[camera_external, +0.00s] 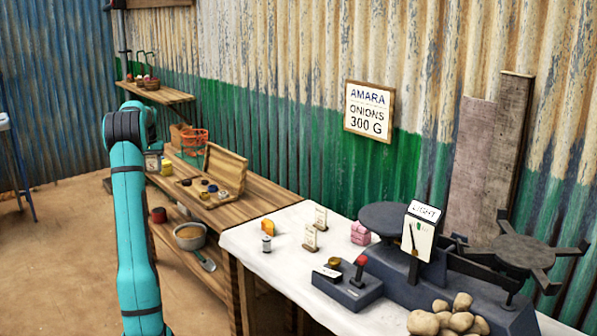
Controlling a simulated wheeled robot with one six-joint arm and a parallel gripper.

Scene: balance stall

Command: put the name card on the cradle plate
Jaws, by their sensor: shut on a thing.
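My teal arm rises at the left, and its upper joint hides whatever is beyond it; I cannot make out my gripper or anything in it. Two small upright cards stand on the white cloth, a rear card (320,217) and a front card (310,238). I cannot tell whether either is the name card. The dark balance has a round pan (388,217) on its left and a plate with several arms (527,254) on its right, which looks like the cradle plate. It appears empty.
A dial box reading "LIGHT" (421,237) stands between the plates. Potatoes (447,318) lie in front of the balance. A dark box with a red knob (347,288) is on the cloth (270,268). The wooden bench (255,203) holds an open case. A wall sign (369,110) reads "AMARA ONIONS 300 G".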

